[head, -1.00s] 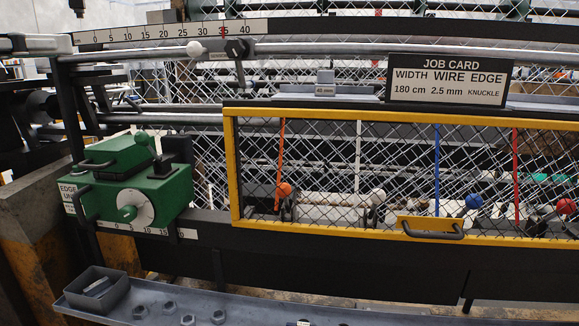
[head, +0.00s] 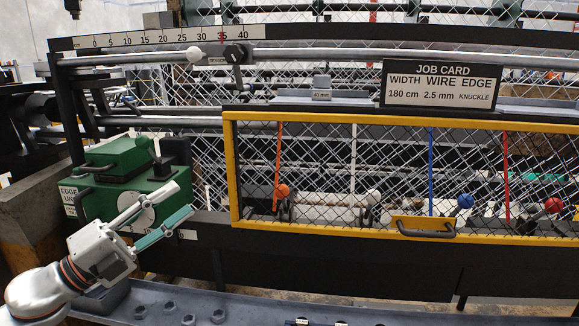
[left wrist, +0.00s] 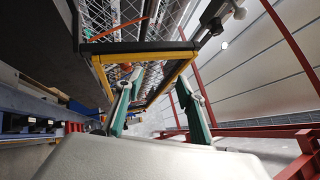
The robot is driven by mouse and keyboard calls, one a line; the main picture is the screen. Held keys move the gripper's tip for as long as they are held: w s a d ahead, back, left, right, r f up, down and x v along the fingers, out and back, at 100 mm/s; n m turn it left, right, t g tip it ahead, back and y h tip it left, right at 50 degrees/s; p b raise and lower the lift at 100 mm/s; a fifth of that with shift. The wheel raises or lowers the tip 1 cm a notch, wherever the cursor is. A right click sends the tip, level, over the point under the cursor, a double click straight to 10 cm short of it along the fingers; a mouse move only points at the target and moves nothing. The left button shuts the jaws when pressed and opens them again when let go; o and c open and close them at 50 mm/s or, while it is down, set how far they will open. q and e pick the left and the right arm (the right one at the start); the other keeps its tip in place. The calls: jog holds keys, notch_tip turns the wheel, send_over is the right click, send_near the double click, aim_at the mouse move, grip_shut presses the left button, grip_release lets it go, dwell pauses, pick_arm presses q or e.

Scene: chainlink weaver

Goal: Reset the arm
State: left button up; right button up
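My left gripper (head: 183,201) reaches in from the lower left in the head view. Its two fingers are apart with nothing between them, and they point up and to the right. It overlaps the front of the green edge unit (head: 118,158) and partly covers that unit's pale round dial (head: 141,215). I cannot tell whether it touches the unit. In the left wrist view the open gripper (left wrist: 160,92) shows a finger on each side, with the yellow-framed guard beyond. My right gripper is not in view.
A yellow-framed mesh guard (head: 232,175) with a handle (head: 425,229) stands right of the edge unit. A grey tray (head: 245,306) with several nuts runs along the front. A job card (head: 445,85) and a ruler (head: 150,39) sit above. Red rails (left wrist: 290,45) show in the left wrist view.

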pick_arm(q)
jog(key=s+a+f+n+t+y, duration=0.1)
jog(key=s+f+n+y, duration=0.2)
jog(key=f+n+y, duration=0.95)
jog(key=s+a+f+n+t+h, duration=0.1)
jog(key=s+f+n, duration=0.4)
jog(key=f, duration=1.6)
jog(key=s+d+f+n+g+y, duration=0.2)
jog(key=s+d+f+n+g, duration=0.2)
jog(key=s+f, duration=1.2)
notch_tip(320, 180, down, 4)
jog(key=n+g+p, duration=0.1)
jog(key=n+g, duration=0.1)
jog(key=n, duration=0.2)
jog(key=shift+r+y, duration=0.2)
jog(key=shift+y, duration=0.15)
jog(key=shift+w, duration=0.1)
